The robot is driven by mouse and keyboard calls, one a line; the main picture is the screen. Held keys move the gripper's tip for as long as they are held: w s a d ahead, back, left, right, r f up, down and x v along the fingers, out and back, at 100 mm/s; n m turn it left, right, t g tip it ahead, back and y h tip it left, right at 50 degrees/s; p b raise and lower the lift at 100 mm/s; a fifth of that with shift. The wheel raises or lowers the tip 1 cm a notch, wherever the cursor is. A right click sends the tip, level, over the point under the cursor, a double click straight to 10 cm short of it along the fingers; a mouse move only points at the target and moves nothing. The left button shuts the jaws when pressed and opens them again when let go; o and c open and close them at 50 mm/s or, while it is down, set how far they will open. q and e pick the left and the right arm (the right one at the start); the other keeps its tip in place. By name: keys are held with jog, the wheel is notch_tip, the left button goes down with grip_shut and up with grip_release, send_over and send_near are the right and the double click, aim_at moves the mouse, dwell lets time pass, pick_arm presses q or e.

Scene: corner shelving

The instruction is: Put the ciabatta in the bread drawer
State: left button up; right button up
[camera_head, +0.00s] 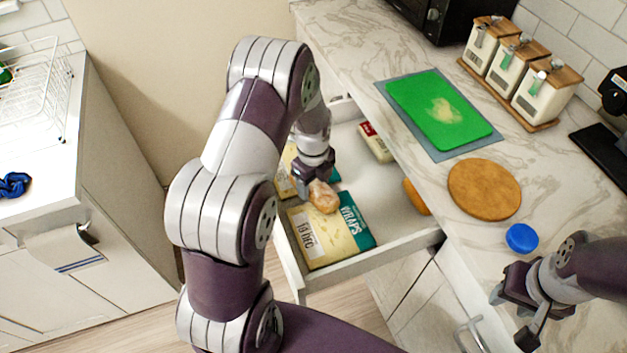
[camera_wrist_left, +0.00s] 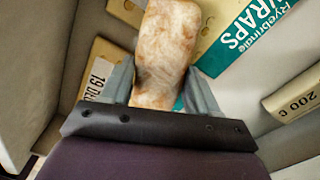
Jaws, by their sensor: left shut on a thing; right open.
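The ciabatta (camera_head: 323,197) is a pale brown loaf held in my left gripper (camera_head: 314,184); it also shows in the left wrist view (camera_wrist_left: 166,50), between the two fingers (camera_wrist_left: 160,88). My left gripper is shut on it, inside the outline of the open drawer (camera_head: 393,250). The loaf is over packs of wraps (camera_head: 325,232); I cannot tell whether it touches them. My right gripper (camera_head: 515,312) is open and empty near the counter's front edge at the lower right.
The drawer also holds a small pack (camera_head: 376,143) and a round brown item (camera_head: 416,198) partly under the counter edge. On the counter are a green board (camera_head: 438,108), a round wooden board (camera_head: 484,189), a blue lid (camera_head: 521,238) and canisters (camera_head: 545,92).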

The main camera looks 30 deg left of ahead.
aim_at(313, 183)
pick_arm(q)
jog(key=o, duration=1.1)
jog(key=shift+c, duration=0.2)
jog(key=shift+r, duration=0.35)
notch_tip(313, 183, up, 12)
jog(key=s+d+n, duration=0.4)
jog(key=s+n, duration=0.3)
jog(key=n, duration=0.3)
jog(key=s+d+n+t, duration=0.1)
jog(key=s+d+n, duration=0.3)
jog(key=s+n, duration=0.3)
jog(key=n, duration=0.4)
jog(key=shift+r+p, duration=0.3)
jog(key=shift+r, duration=0.05)
